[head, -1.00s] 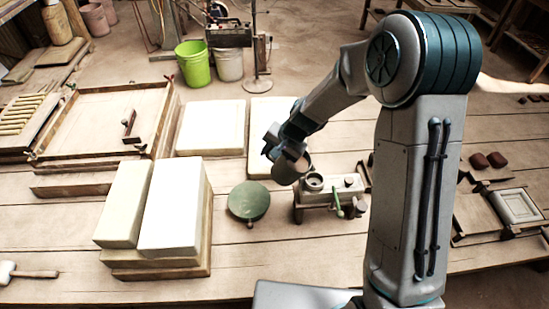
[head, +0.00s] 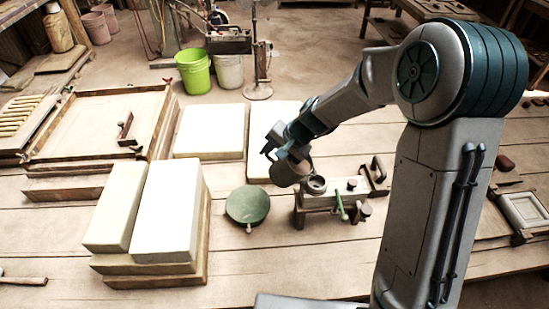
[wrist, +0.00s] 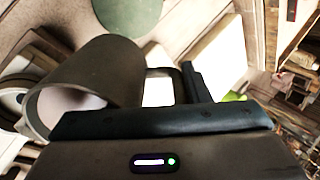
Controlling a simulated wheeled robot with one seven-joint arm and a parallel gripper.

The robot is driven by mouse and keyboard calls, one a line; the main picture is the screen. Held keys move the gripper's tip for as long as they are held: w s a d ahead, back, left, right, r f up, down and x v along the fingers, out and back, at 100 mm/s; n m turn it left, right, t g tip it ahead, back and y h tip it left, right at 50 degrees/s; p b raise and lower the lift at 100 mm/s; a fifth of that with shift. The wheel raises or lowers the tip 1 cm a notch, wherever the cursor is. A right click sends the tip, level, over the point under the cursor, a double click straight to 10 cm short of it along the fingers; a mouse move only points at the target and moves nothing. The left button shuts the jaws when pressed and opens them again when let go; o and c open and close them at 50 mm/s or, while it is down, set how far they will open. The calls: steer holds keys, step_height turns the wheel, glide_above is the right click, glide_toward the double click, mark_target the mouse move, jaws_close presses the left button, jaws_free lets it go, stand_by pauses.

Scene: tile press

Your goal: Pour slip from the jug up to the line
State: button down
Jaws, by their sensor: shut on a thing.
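My gripper (head: 281,146) is shut on the grey-brown jug (head: 290,171), holding it above the table. In the wrist view the jug (wrist: 100,75) lies tilted, its open mouth towards the lower left. The slip inside cannot be made out clearly. A small round cup-like opening (head: 316,184) sits on the tile press (head: 336,197), just right of and below the jug in the head view. I cannot tell whether jug and press touch. No fill line is readable.
A green round disc (head: 247,204) lies left of the press. Stacked pale slabs (head: 170,215) stand farther left. More pale slabs (head: 210,130) lie behind. A wooden tray (head: 100,115) is at the back left.

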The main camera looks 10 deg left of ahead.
steer(key=shift+r, duration=0.15)
steer(key=shift+d+r+y+b, duration=0.25)
steer(key=shift+y+b, duration=0.05)
steer(key=shift+b, duration=0.75)
steer(key=shift+s+d+r+t+y+b, duration=0.15)
steer(key=shift+r+y+b, duration=0.25)
steer(key=shift+b, duration=1.1)
steer(key=shift+w+d+r+t+y+b, duration=0.15)
steer(key=shift+r+y+b, duration=0.3)
steer(key=shift+b, duration=1.05)
steer(key=shift+s+d+r+t+y+b, duration=0.15)
steer(key=shift+r+y+b, duration=0.25)
steer(key=shift+b, duration=1.1)
stand_by(2.3)
